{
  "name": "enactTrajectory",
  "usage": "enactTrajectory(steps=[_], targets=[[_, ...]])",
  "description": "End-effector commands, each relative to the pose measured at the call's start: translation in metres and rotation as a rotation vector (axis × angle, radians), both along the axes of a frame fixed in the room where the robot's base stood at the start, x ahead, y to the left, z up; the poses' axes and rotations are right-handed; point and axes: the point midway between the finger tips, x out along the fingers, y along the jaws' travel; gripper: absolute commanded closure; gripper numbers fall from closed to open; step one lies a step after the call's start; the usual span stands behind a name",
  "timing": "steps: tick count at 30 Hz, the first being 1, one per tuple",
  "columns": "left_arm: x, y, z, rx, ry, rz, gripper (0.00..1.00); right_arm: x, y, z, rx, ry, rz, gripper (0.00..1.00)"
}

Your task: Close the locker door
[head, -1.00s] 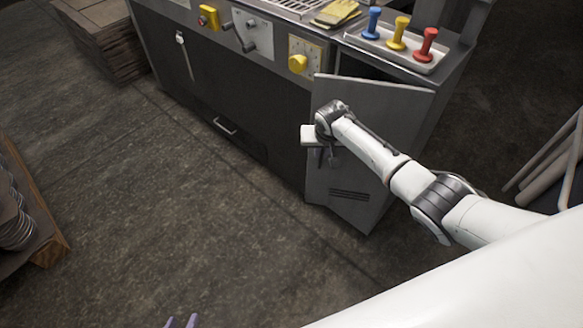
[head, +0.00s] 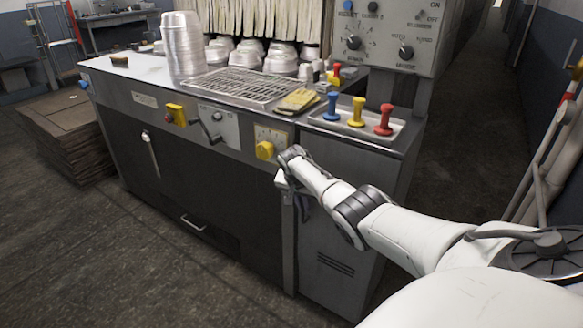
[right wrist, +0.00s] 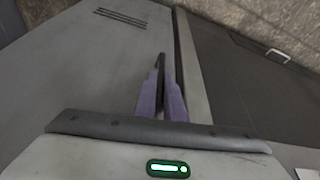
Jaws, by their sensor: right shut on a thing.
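The locker door (head: 335,245) is a grey metal panel with vent slits, at the right end of the machine. It looks about flush with the cabinet front in the head view. In the right wrist view the door (right wrist: 85,70) fills the left side, with a dark seam between it and the frame post (right wrist: 192,70). My right gripper (head: 302,204) is at the door's upper left edge. Its purple fingers (right wrist: 161,90) are shut on a dark upright handle (right wrist: 161,62). Whether the door is fully shut is hard to tell. My left gripper is out of view.
A tray (head: 357,140) with blue, yellow and red stampers sits on top, above the door. Flattened cardboard (head: 68,135) is stacked at left. The near floor is clear.

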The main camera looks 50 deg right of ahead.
Motion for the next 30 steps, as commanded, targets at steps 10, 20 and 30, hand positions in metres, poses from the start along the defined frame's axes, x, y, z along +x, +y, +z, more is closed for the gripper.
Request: enactTrajectory(steps=[10, 20, 30], targets=[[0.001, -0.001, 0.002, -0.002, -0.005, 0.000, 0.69, 0.002, -0.007, 0.006, -0.013, -0.012, -0.004, 1.00], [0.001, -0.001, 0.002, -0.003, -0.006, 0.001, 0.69, 0.001, -0.005, 0.004, -0.009, -0.006, -0.002, 0.72], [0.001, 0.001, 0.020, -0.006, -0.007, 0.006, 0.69, -0.001, 0.003, 0.027, -0.008, -0.006, 0.000, 0.72]])
